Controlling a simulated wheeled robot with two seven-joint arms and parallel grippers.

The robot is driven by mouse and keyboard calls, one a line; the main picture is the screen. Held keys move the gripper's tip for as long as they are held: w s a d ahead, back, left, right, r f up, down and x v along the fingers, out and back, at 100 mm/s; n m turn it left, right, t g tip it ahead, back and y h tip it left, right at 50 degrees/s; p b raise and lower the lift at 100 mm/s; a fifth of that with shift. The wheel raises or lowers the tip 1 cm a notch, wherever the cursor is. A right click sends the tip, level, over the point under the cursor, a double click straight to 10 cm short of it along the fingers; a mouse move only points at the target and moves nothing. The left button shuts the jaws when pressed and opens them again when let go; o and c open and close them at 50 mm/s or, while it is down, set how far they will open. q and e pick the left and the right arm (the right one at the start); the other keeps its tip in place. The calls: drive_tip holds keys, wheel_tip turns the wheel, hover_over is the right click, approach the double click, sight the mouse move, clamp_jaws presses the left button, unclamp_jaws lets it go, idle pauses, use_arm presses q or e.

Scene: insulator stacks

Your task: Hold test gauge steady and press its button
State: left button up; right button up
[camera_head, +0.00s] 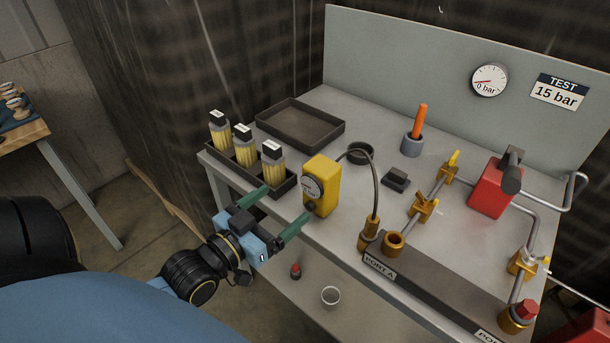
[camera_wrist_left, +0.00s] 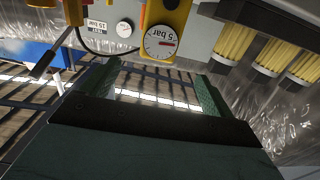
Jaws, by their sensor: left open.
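The test gauge is a yellow box (camera_head: 323,184) with a round white dial on its front, standing upright near the table's front edge. A dark knob or button (camera_head: 310,206) sits below the dial; which it is I cannot tell. A dark hose runs from the gauge's side toward the brass fitting at port A. My left gripper (camera_head: 278,208) is open and empty, in front of the gauge and to its left, apart from it. In the left wrist view the gauge dial (camera_wrist_left: 160,42) shows beyond the green fingers (camera_wrist_left: 155,88), upper middle. My right gripper is not seen.
A black tray of yellow-filled bottles (camera_head: 285,186) stands left of the gauge. An empty dark tray (camera_head: 300,124) lies behind. The port manifold (camera_head: 430,277), with brass valves and a red pump block (camera_head: 490,188), fills the right. A cup (camera_head: 331,296) stands on the lower shelf.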

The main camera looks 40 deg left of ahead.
sight(313, 178)
use_arm(q)
drive_tip(key=w, duration=0.4)
drive_tip(key=shift+d+r, duration=0.2)
drive_tip(key=shift+r, duration=0.2)
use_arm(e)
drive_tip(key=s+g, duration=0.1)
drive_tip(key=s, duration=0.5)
use_arm(q)
drive_tip(key=w, duration=0.2)
drive_tip(key=w+b, duration=0.1)
drive_tip(key=w, duration=0.5)
drive_tip(key=shift+w+d, duration=0.15)
drive_tip(key=shift+d, duration=0.2)
drive_tip(key=shift+w, duration=0.2)
drive_tip(key=c, duration=1.3)
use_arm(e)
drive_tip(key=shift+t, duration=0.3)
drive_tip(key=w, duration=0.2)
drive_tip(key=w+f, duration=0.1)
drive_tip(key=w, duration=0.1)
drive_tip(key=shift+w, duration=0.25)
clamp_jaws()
